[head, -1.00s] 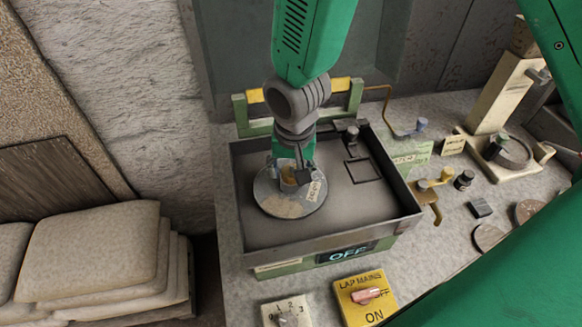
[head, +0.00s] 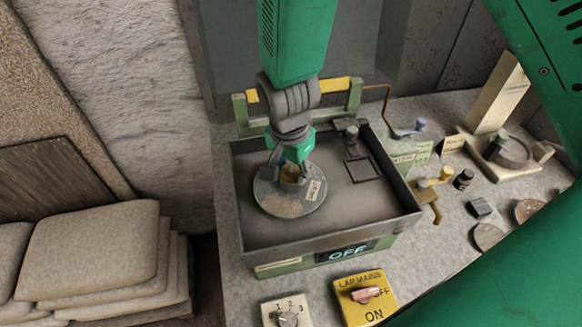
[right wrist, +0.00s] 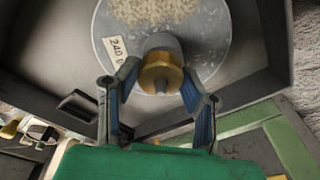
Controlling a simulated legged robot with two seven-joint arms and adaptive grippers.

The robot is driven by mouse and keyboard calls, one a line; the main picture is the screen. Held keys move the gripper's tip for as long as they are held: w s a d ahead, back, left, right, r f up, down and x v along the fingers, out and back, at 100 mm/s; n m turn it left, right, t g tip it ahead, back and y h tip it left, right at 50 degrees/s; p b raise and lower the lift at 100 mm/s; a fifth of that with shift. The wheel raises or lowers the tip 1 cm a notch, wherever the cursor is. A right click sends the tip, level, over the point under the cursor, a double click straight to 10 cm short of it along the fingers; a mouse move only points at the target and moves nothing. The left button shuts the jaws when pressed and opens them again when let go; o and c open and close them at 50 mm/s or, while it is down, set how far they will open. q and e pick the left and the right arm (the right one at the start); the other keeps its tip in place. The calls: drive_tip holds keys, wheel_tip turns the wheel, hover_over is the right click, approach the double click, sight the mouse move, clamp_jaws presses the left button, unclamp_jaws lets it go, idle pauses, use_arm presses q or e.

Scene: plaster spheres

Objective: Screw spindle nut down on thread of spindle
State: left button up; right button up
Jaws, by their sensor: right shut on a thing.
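The brass-coloured spindle nut (right wrist: 160,72) shows between my fingers in the right wrist view. A pale grey cylindrical part, seemingly of the spindle (right wrist: 163,42), shows right behind it; the thread is hidden. In the head view the disc (head: 312,207) lies in the tray, and the nut (head: 291,173) is partly covered. My right gripper (head: 289,172) comes down from above and is shut on the nut; it also shows in the wrist view (right wrist: 159,82). My left gripper is out of view.
The tray (head: 335,246) has raised walls around the disc and a lit "OFF" sign (head: 348,253) in front. A yellow mains switch (head: 365,297) and a dial (head: 287,311) stand before it. Small parts, a yellow-handled tap (head: 433,181) and a stand (head: 497,95) are at right.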

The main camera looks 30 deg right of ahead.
drive_tip(key=m, duration=0.5)
drive_tip(key=shift+w+h, duration=0.2)
drive_tip(key=shift+h, duration=0.1)
clamp_jaws()
drive_tip(key=m+g, duration=0.1)
drive_tip(key=m, duration=0.4)
drive_tip(key=o, duration=1.3)
unclamp_jaws()
drive_tip(key=shift+f, duration=0.15)
drive_tip(key=shift+d, duration=0.1)
drive_tip(key=shift+c, duration=1.2)
drive_tip(key=shift+s, duration=0.15)
